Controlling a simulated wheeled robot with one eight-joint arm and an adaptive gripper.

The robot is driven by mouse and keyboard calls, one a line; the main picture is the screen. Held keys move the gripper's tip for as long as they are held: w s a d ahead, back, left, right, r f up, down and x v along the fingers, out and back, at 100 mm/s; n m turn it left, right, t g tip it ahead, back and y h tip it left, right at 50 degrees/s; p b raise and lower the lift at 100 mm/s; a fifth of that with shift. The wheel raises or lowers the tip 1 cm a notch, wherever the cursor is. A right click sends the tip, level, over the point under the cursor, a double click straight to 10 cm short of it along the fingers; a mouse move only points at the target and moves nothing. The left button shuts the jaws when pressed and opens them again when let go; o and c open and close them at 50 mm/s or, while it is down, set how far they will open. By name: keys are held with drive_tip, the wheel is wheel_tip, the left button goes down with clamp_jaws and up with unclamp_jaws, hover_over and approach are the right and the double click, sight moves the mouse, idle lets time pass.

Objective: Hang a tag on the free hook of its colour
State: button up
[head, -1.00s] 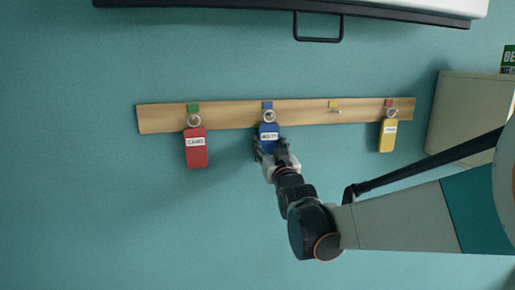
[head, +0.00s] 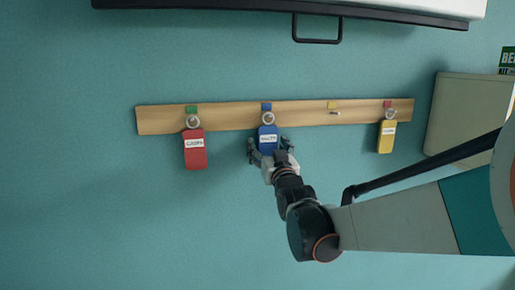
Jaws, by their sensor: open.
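A wooden hook rail (head: 230,117) is on the wall, with a coloured square above each hook. A red tag (head: 194,155) hangs under the green square (head: 192,109). A blue tag (head: 268,131) hangs under the blue square (head: 266,106). The hook (head: 335,113) under the yellow square (head: 332,104) is bare. A yellow tag (head: 386,142) hangs under the red square (head: 388,103). My gripper (head: 269,148) is open at the lower part of the blue tag, with a finger on each side. It hides the tag's bottom edge; I cannot tell whether it touches the tag.
A dark-edged white board (head: 420,8) with a black handle (head: 318,39) is above the rail. A grey-beige box (head: 462,115) stands right of the rail, with a green sign (head: 508,60) beyond it. The wall below left is clear.

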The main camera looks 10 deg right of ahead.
drive_tip(key=v, duration=1.2)
drive_tip(key=s+f+g+b, duration=0.4)
drive_tip(key=s+f+b, duration=0.4)
drive_tip(key=f, duration=0.9)
drive_tip(key=s+f+g+b, duration=0.5)
drive_tip(key=s+f+b, duration=0.3)
drive_tip(key=f+b, duration=0.6)
drive_tip(key=s+f+g+b, duration=0.4)
drive_tip(key=s+f+b, duration=0.5)
drive_tip(key=f, duration=1.2)
drive_tip(key=shift+b, duration=1.1)
